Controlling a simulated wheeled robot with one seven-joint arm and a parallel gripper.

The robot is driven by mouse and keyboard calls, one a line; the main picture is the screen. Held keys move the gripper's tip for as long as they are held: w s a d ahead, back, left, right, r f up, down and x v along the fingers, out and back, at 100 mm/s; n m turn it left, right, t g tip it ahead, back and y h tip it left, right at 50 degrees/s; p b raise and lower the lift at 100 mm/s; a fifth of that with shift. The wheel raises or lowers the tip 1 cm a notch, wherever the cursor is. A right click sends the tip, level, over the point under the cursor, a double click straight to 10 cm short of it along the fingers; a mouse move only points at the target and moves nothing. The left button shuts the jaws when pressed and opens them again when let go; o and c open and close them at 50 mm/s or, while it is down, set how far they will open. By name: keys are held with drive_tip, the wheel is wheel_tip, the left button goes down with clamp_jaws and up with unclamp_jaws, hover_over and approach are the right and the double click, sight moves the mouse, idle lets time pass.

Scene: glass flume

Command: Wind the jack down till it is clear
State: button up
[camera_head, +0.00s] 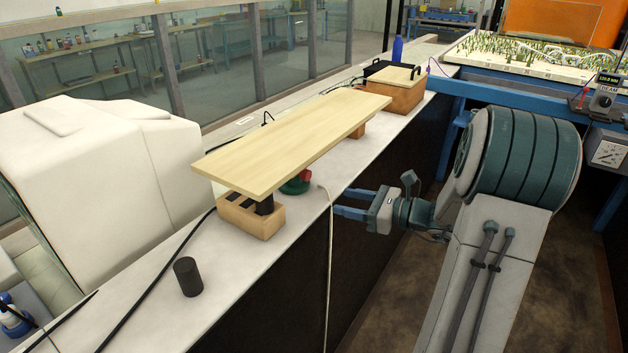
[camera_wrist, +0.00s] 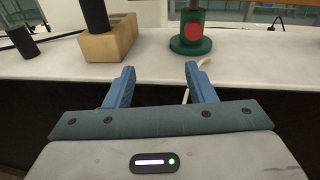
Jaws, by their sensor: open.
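The jack has a round green base with a red knob on its near side (camera_head: 299,184). It stands on the white counter under a long pale board (camera_head: 285,140), which hides its upper part in the head view. In the wrist view the jack (camera_wrist: 190,42) is ahead of my gripper, and its top runs out of the picture. I cannot tell whether it touches the board. My gripper (camera_head: 343,201) is open and empty, off the counter's front edge, with its blue fingers pointing at the counter. The fingertips also show in the wrist view (camera_wrist: 160,71), short of the jack.
A wooden block (camera_head: 252,216) with black pieces stands under the board's near end, another (camera_head: 357,131) under its far end. A dark cylinder (camera_head: 187,276) stands on the counter at the left. A pale cable (camera_head: 329,260) hangs over the front edge beside the jack.

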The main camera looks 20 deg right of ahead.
drive_tip(key=w+d+m+t, duration=0.1)
drive_tip(key=d+m+t, duration=0.1)
drive_tip(key=d, duration=0.2)
drive_tip(key=p, duration=0.1)
approach(309, 176)
drive_tip(key=shift+m+t+h, duration=0.3)
drive_tip(key=shift+h, duration=0.1)
drive_tip(key=x, duration=0.8)
drive_tip(key=shift+s+a+r, duration=0.1)
drive_tip(key=shift+s+a, duration=0.1)
drive_tip(key=c, duration=1)
